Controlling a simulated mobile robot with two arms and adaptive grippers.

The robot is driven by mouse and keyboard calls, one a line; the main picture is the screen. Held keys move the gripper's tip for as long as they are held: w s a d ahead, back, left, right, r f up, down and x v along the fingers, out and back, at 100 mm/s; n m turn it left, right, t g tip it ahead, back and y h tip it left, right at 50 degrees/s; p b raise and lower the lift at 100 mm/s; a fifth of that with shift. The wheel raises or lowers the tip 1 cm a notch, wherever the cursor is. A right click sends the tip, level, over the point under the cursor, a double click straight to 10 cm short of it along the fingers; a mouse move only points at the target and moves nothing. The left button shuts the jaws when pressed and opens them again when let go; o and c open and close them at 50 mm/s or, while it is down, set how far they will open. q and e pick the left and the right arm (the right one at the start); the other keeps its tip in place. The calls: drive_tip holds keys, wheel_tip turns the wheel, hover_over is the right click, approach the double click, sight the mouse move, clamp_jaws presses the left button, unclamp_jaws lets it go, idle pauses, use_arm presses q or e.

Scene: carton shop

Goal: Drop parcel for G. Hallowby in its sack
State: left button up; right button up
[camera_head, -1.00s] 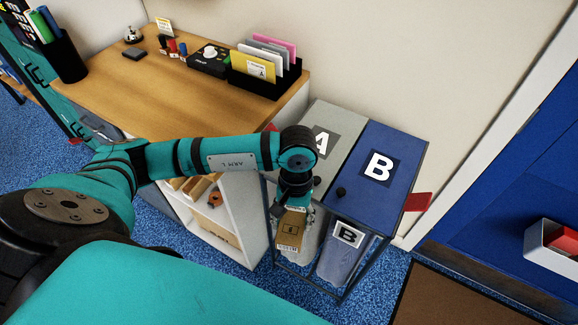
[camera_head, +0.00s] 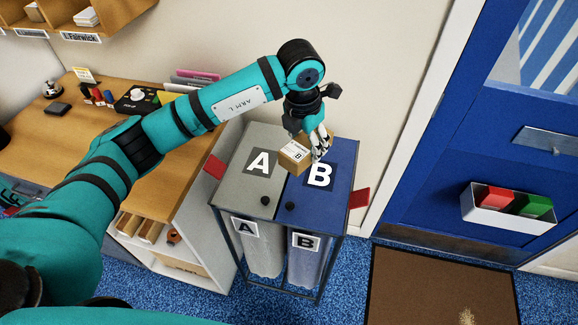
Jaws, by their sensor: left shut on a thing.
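My left gripper (camera_head: 318,143) is shut on a small brown cardboard parcel (camera_head: 293,157) with a white label; the print on the label is too small to read. It holds the parcel above the sack stand, near the line between the two lids. The grey lid marked A (camera_head: 238,178) and the blue lid marked B (camera_head: 333,205) both look closed, each with a black knob at the front. Below them hang the pale sack A (camera_head: 263,260) and the bluish sack B (camera_head: 304,270) in a dark frame. My right gripper is not in view.
A wooden desk (camera_head: 60,150) with stamps and a bell stands at the left, with a white shelf unit (camera_head: 200,240) beside the stand. A blue door (camera_head: 450,190) with a white bin (camera_head: 505,208) is at the right. A brown mat (camera_head: 420,285) lies on the floor.

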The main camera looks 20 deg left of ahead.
use_arm(q)
drive_tip(key=r+n, duration=0.1)
drive_tip(key=w+d+r+n, duration=0.1)
drive_tip(key=r+n, duration=0.1)
drive_tip(key=w+r+n, duration=0.1)
drive_tip(key=shift+d+r+n+y+p, duration=0.2)
drive_tip(key=shift+d+n+y+p, duration=0.1)
drive_tip(key=shift+d+p, duration=0.1)
drive_tip(key=shift+w+d+r+n, duration=0.1)
drive_tip(key=shift+w+r+n, duration=0.1)
drive_tip(key=shift+w+n, duration=0.15)
drive_tip(key=shift+w+f+b, duration=0.35)
drive_tip(key=shift+w+f, duration=0.1)
drive_tip(key=shift+w, duration=0.35)
drive_tip(key=shift+w+f+b, duration=0.3)
drive_tip(key=shift+w+f, duration=0.2)
drive_tip(key=shift+w, duration=0.25)
drive_tip(key=shift+w+f+b, duration=0.35)
drive_tip(key=shift+w+f, duration=0.1)
drive_tip(key=shift+w, duration=0.35)
